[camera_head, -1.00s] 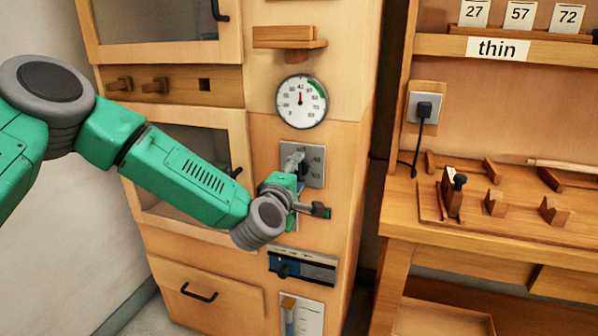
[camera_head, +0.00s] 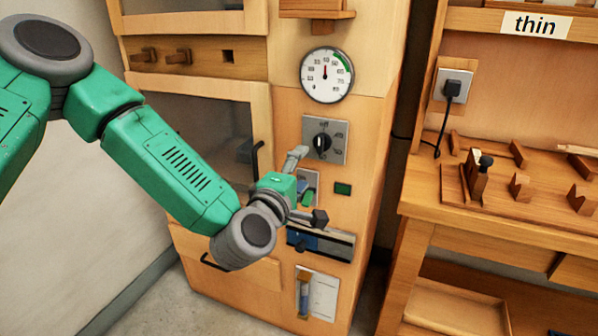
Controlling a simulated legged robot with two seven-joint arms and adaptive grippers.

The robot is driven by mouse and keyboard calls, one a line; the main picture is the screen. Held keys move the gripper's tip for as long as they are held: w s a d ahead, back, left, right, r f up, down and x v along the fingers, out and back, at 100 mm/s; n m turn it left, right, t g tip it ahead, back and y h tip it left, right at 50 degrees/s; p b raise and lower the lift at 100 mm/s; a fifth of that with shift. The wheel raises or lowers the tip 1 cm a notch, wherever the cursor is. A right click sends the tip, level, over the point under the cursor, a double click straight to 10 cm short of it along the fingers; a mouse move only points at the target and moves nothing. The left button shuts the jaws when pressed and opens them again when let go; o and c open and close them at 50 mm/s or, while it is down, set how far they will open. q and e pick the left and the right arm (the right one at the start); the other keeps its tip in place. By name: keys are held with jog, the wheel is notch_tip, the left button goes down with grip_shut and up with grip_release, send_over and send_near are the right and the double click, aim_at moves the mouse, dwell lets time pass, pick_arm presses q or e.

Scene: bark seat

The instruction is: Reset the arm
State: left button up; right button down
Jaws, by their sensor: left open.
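My left arm, green with grey joints, reaches in from the left. My left gripper (camera_head: 307,187) is open and empty, in front of the tall wooden cabinet (camera_head: 375,120). One finger is up beneath the dial plate and the other is lower, by the slider panel. A black knob (camera_head: 321,143) on a grey plate (camera_head: 340,130) is just above the gripper and uncovered. A small plate with a green part (camera_head: 307,196) is partly hidden behind the gripper. My right gripper is not in view.
A round gauge (camera_head: 327,75) is above the knob. A slider panel (camera_head: 335,245) and a paper with a tube (camera_head: 318,292) are below. A wooden bench (camera_head: 500,222) with wooden blocks and a black plug (camera_head: 452,88) stands at right. Oven-like doors (camera_head: 200,120) are behind my arm.

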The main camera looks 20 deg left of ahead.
pick_arm(q)
jog(key=shift+s, duration=0.45)
jog(key=s+d+f+m+g+h, duration=0.1)
jog(key=s+f+m+g, duration=0.4)
jog(key=s+f, duration=0.5)
jog(key=s+d+f+m+g+h, duration=0.2)
jog(key=s+f+m+g, duration=0.3)
jog(key=f, duration=0.8)
jog(key=s+a+f+m+g+y, duration=0.1)
jog(key=s+a+f+m+g, duration=0.2)
jog(key=s, duration=0.7)
jog(key=s+a+f+m+g+y, duration=0.2)
jog(key=s+a+f+m+g, duration=0.2)
jog(key=s+a, duration=0.4)
notch_tip(320, 180, down, 3)
jog(key=shift+s+r+m+y+p, duration=0.1)
jog(key=shift+s+m+y+p, duration=0.2)
jog(key=shift+s+m, duration=0.65)
jog(key=shift+s+n, duration=0.1)
jog(key=shift+n, duration=0.15)
